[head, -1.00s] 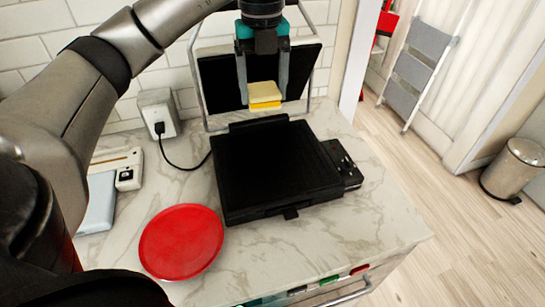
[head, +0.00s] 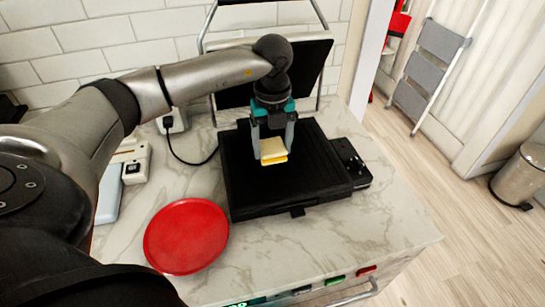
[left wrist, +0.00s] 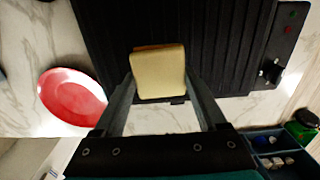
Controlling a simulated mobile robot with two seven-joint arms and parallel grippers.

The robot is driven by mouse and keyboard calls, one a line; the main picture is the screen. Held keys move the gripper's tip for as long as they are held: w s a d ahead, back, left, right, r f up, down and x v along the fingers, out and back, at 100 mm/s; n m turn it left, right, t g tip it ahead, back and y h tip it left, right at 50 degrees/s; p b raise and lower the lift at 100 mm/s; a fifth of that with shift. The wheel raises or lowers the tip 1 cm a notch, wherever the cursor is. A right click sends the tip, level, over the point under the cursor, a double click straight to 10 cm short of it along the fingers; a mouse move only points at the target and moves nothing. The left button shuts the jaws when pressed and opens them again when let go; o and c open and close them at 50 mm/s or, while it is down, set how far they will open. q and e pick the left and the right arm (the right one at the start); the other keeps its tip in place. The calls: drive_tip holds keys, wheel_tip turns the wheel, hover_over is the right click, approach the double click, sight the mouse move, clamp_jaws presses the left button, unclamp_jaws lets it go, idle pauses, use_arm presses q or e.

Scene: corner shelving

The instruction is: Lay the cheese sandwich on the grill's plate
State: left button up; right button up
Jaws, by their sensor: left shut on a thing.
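The cheese sandwich (head: 273,148), pale bread with a yellow cheese edge, is between the fingers of my left gripper (head: 274,155). It also shows in the left wrist view (left wrist: 157,73), held between the two finger ends (left wrist: 158,88). My left gripper is shut on it and points down over the grill. The black grill plate (head: 312,172) lies open below, with its lid (head: 312,70) raised behind. The sandwich appears over the plate's back-left part; I cannot tell how large the gap beneath it is. The ribbed plate fills the upper left wrist view (left wrist: 215,40). My right gripper is not in view.
A red plate (head: 186,236) lies on the marble counter left of the grill. The grill's cord runs to a wall socket (head: 173,121). A white device (head: 134,158) stands farther left. The counter in front of the grill is clear.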

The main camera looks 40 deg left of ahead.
sight(272, 158)
use_arm(q)
drive_tip(key=shift+f, duration=1.9)
drive_tip(key=shift+f, duration=0.1)
drive_tip(key=o, duration=1.4)
wheel_tip(272, 158, up, 12)
drive_tip(key=shift+r, duration=0.1)
